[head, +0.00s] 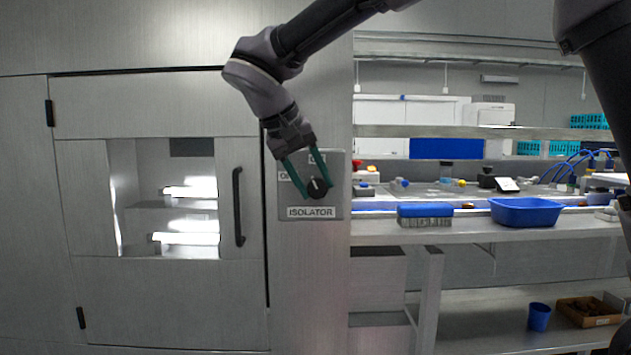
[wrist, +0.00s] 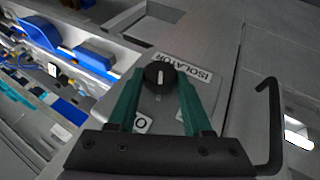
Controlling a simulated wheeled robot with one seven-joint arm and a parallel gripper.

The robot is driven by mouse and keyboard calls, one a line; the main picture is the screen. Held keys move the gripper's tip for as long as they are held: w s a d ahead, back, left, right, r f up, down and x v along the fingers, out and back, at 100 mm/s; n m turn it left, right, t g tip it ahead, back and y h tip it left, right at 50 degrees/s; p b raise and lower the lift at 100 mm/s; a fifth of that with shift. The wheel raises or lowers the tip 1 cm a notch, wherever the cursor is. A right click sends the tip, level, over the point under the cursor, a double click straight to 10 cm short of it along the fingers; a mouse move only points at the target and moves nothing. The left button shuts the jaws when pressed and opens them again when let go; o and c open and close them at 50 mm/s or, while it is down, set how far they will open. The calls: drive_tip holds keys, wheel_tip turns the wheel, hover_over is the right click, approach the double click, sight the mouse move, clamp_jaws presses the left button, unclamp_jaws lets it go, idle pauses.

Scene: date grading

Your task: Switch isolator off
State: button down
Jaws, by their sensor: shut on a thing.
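The isolator is a grey panel (head: 334,210) with an "ISOLATOR" label, mounted on the cabinet face right of the door. Its round black knob (head: 317,188) carries a pale pointer line; it also shows in the wrist view (wrist: 158,75). My gripper (head: 313,187) has green fingers that reach down over the panel. In the wrist view the gripper (wrist: 160,78) has one fingertip on each side of the knob and is shut on it. The ON and OFF labels are partly covered by the fingers, so I cannot tell which the pointer faces.
A cabinet door with a window and a black handle (head: 238,206) is left of the panel. On the right, a bench holds a blue tub (head: 525,211) and a blue-topped brush or block (head: 425,211). A blue cup (head: 539,317) stands on the lower shelf.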

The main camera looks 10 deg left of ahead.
drive_tip(key=h, duration=0.1)
drive_tip(key=t+h, duration=0.1)
drive_tip(key=h, duration=0.1)
drive_tip(key=a+n+h, duration=0.1)
drive_tip(key=shift+s+f+t+h, duration=0.15)
drive_tip(key=shift+f+t+h, duration=0.2)
drive_tip(key=shift+t+h, duration=0.05)
drive_tip(key=shift+f+n+t+h, duration=0.2)
drive_tip(key=shift+n+t+h, duration=0.4)
drive_tip(key=shift+h, duration=0.8)
drive_tip(key=shift+c, duration=1.6)
unclamp_jaws()
drive_tip(key=v, duration=1)
drive_tip(key=shift+s+a, duration=0.3)
drive_tip(key=shift+a, duration=0.05)
